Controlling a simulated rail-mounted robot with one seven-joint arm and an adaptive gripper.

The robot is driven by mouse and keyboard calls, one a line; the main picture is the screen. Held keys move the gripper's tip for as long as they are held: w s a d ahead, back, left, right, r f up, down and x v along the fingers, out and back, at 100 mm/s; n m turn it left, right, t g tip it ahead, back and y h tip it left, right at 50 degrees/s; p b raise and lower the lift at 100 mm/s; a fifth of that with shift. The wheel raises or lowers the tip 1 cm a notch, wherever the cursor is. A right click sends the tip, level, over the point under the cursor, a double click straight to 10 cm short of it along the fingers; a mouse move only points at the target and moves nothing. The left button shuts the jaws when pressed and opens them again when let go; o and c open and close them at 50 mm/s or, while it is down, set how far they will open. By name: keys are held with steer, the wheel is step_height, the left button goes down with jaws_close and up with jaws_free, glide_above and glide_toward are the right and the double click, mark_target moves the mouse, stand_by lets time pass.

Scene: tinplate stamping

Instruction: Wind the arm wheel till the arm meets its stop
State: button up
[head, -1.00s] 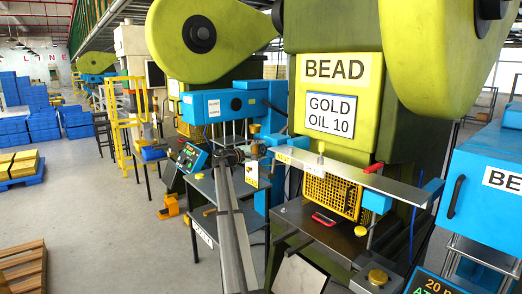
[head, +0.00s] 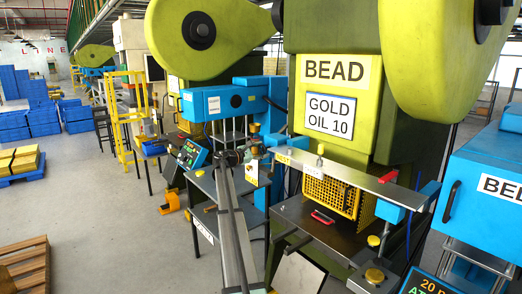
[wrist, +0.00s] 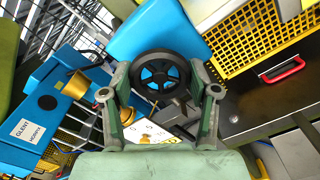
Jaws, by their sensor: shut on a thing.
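The arm wheel (wrist: 160,78), a black spoked handwheel with blue showing through it, is in the middle of the wrist view. My gripper (wrist: 160,80) has one green-grey finger at each side of the wheel's rim and is shut on it. In the head view my gripper (head: 232,157) is small and dark beside the blue swing arm of the machine (head: 228,100); the wheel cannot be made out clearly there. A white scale plate (wrist: 150,133) with digits sits just below the wheel, partly hidden by my gripper. The arm's stop cannot be identified.
The green press marked BEAD (head: 333,70) stands to the right, with a yellow mesh guard (head: 330,196) and a red handle (head: 323,217) at its table. A long flat metal bar (head: 345,177) crosses its front. Open floor lies to the left, with a wooden pallet (head: 22,265).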

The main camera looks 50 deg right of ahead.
stand_by(0.5)
steer(key=o, duration=0.9)
steer(key=v, duration=1.2)
